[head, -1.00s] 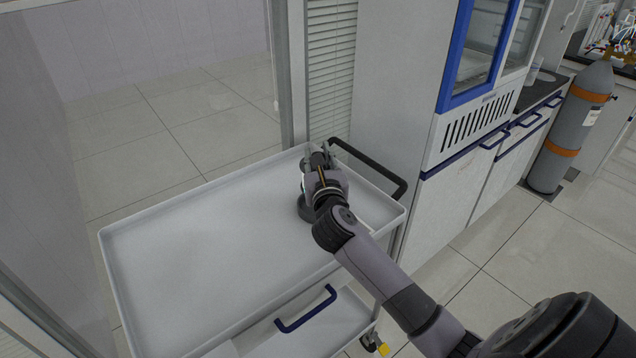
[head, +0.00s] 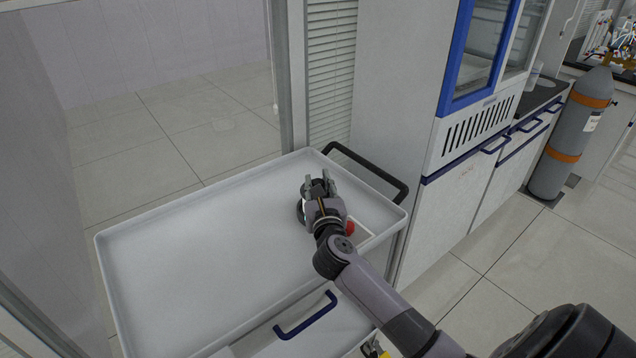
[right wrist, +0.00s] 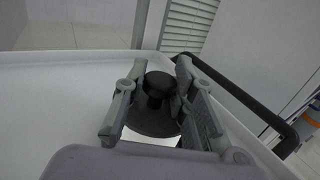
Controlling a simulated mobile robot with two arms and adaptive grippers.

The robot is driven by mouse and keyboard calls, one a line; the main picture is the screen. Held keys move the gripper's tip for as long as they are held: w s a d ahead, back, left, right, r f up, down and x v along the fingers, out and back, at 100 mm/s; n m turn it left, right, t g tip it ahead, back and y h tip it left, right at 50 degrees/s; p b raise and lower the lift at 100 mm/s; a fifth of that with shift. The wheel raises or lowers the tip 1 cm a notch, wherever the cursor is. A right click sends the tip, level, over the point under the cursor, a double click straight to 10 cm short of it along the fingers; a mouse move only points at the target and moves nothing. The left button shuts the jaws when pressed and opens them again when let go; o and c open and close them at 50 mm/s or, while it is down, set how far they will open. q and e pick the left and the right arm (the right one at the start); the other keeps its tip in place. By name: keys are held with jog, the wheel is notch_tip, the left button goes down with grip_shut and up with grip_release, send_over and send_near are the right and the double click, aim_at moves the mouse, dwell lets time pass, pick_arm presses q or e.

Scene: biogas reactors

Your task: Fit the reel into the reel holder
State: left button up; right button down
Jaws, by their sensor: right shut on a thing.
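My right gripper (head: 320,186) is over the far right part of the white cart's tray. In the right wrist view its two fingers (right wrist: 160,68) stand on either side of a black reel (right wrist: 152,122), with a round knob on top and a wider disc below. The gripper is shut on it. In the head view only a dark edge of the reel (head: 301,211) shows beside the gripper; the rest is hidden. I cannot clearly make out the reel holder. A red round part (head: 349,228) shows just right of the gripper. My left gripper is not in view.
The white cart (head: 200,250) has a raised rim and a black handle (head: 370,165) close behind the gripper. Its tray is bare on the left. A cabinet (head: 400,110) stands right of the cart, and a grey gas cylinder (head: 575,130) farther right.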

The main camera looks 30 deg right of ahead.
jog(key=c, duration=1.3)
grip_release()
jog(key=shift+c, duration=0.2)
jog(key=shift+r, duration=0.2)
jog(key=v, duration=1.2)
